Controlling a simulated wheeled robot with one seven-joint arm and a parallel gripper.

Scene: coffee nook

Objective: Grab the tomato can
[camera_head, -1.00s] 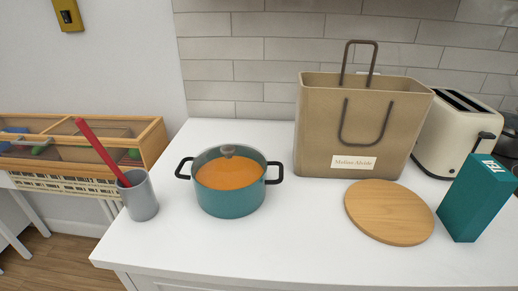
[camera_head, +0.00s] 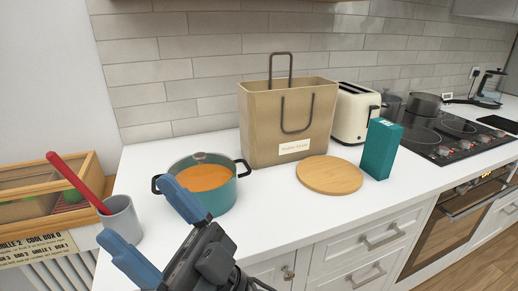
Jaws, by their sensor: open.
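No tomato can shows in the head view. My gripper (camera_head: 156,231) is at the lower left, with two blue fingers spread apart and nothing seen between them. It is in front of a teal pot (camera_head: 223,199) with orange contents and a lid. One finger overlaps the pot in the picture; I cannot tell whether they touch. The other finger is below a grey cup (camera_head: 122,222) holding a red-handled utensil (camera_head: 78,183).
A tan paper bag (camera_head: 258,125) stands behind a round wooden board (camera_head: 330,175). A teal tea box (camera_head: 381,150), a cream toaster (camera_head: 354,112) and a black hob (camera_head: 455,135) are to the right. The white counter (camera_head: 275,220) is clear at its front middle.

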